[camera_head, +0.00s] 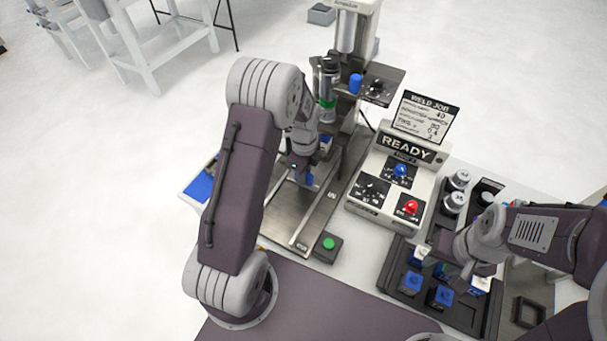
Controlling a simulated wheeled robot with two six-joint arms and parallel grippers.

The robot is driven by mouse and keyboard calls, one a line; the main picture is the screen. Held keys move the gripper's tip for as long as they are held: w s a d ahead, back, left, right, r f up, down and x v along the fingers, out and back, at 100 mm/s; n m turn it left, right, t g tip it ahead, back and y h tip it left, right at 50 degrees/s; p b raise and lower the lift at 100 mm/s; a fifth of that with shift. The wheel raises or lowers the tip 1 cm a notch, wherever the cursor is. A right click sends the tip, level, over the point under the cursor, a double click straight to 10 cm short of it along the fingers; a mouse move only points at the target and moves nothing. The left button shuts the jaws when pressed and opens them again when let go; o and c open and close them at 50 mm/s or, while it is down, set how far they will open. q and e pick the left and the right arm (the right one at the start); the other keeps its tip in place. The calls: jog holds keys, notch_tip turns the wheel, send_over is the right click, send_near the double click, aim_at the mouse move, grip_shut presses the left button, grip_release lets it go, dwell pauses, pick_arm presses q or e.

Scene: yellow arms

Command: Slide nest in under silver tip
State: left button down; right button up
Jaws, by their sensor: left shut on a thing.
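The press stands at the top centre, with a silver tip (327,116) pointing down below a green band. Under and in front of it a metal slide base (322,208) with rails runs toward me. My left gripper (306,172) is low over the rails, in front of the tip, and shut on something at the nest. The nest is mostly hidden by my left arm; a small blue piece (309,179) shows at the fingers. Another blue bit (326,141) shows just below the tip. My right gripper (478,268) is over the black parts tray (399,292); its fingers are unclear.
A control box (366,205) reading READY, with blue and red knobs, stands right of the slide. A green button (329,243) sits by the slide's near end. White-capped containers (452,202) stand at right. A blue tray (201,186) lies left, partly behind my arm.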

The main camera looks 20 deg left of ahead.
pick_arm(q)
jog(key=shift+w+r, duration=0.1)
jog(key=shift+w, duration=0.1)
dwell(0.3)
jog(key=c, duration=1.5)
grip_release()
jog(key=shift+w, duration=0.1)
jog(key=shift+c, duration=0.2)
jog(key=o, duration=0.3)
notch_tip(320, 180, up, 9)
jog(key=shift+f, duration=0.1)
jog(key=shift+d, duration=0.1)
